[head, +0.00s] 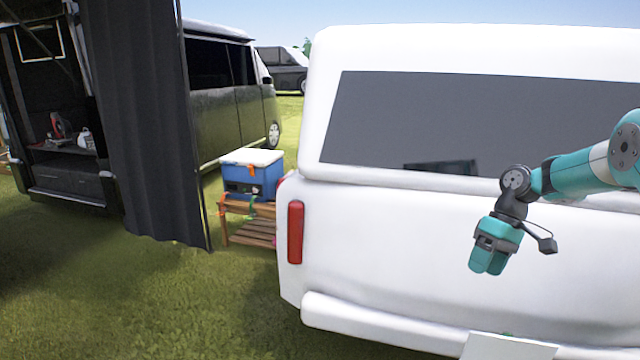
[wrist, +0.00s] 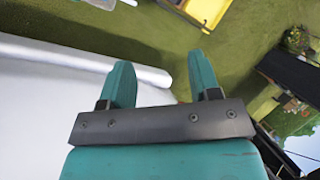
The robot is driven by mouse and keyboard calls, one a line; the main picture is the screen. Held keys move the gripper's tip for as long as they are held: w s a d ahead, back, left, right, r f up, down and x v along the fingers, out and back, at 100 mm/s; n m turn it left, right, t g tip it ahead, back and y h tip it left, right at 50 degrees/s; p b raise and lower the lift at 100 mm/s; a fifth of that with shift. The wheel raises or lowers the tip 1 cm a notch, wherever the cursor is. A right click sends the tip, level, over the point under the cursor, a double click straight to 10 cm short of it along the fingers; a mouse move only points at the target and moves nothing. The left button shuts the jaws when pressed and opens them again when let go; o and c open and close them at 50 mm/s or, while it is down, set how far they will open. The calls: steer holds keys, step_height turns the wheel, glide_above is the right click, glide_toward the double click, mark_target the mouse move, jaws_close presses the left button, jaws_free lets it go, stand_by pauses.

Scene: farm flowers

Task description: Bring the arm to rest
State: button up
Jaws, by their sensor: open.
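My arm reaches in from the right edge of the head view, in front of the rear of a white van (head: 400,215). My gripper (head: 487,270) hangs at its end, pointing downward, and looks empty. In the wrist view the two teal fingers of my gripper (wrist: 160,75) stand apart with nothing between them. The van's white body (wrist: 40,110) and its bumper show beside the left finger, with grass (wrist: 190,30) beyond the fingertips. I cannot tell the exact gap between the gripper and the van.
A blue cooler (head: 252,174) with a white lid sits on a wooden slatted stand (head: 245,232) left of the van. A dark curtain (head: 145,120) hangs beside an open dark van. Open grass (head: 130,300) lies at the lower left. A yellow object (wrist: 205,10) shows in the wrist view.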

steer(key=s+a+r+n+t+p, duration=0.1)
steer(key=s+a+r+p, duration=0.1)
steer(key=s+a+r, duration=1.2)
steer(key=s+a, duration=0.3)
steer(key=s, duration=0.6)
steer(key=s+a+r+n+t+p, duration=0.1)
steer(key=s+a, duration=0.3)
steer(key=s, duration=0.5)
steer(key=shift+s+r+t, duration=0.2)
steer(key=shift+s+t, duration=0.1)
